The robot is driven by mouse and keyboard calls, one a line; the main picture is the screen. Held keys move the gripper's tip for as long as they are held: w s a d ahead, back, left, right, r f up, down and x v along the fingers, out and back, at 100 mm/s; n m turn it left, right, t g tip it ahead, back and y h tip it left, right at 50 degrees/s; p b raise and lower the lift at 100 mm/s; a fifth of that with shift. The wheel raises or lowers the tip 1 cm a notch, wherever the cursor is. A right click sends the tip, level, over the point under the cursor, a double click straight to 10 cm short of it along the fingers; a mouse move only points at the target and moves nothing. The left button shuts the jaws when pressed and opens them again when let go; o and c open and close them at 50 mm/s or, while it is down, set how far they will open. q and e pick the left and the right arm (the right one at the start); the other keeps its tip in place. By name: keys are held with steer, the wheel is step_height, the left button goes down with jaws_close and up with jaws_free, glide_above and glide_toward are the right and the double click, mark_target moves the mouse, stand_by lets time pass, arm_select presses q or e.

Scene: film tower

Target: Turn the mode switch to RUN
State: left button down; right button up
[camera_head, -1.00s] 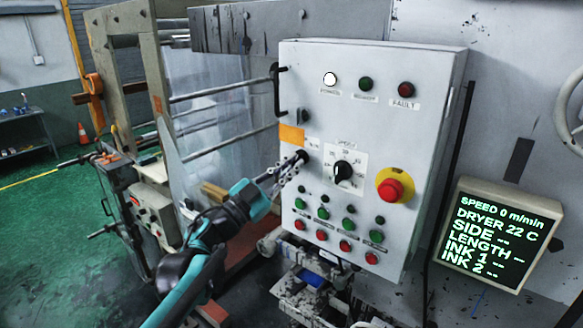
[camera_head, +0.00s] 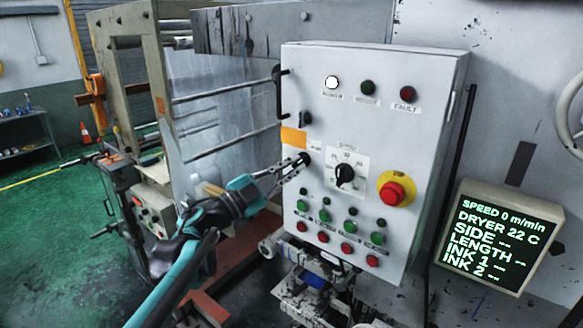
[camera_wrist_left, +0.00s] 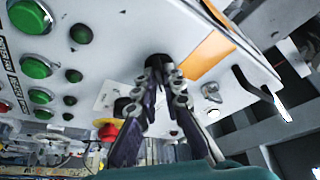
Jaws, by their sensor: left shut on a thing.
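The mode switch (camera_head: 305,158) is a small black knob at the left edge of the light grey control panel (camera_head: 360,72), below an orange label. My left gripper (camera_head: 294,165) reaches it from the lower left and is shut on it. In the left wrist view, the fingertips (camera_wrist_left: 166,76) close around the dark knob (camera_wrist_left: 157,61). The fingers hide most of the knob, so I cannot tell which position it points to. The lettering beside it is too small to read. My right gripper is not in view.
The black speed dial (camera_head: 344,174) and red emergency button (camera_head: 392,192) are right of the switch. Green and red buttons (camera_head: 324,227) lie below. A black handle (camera_head: 279,92) projects at the panel's upper left. A screen (camera_head: 494,238) reads speed 0.

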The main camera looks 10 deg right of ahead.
arm_select(q)
steer(key=c, duration=1.6)
jaws_free()
steer(key=shift+c, duration=0.2)
steer(key=v, duration=1.2)
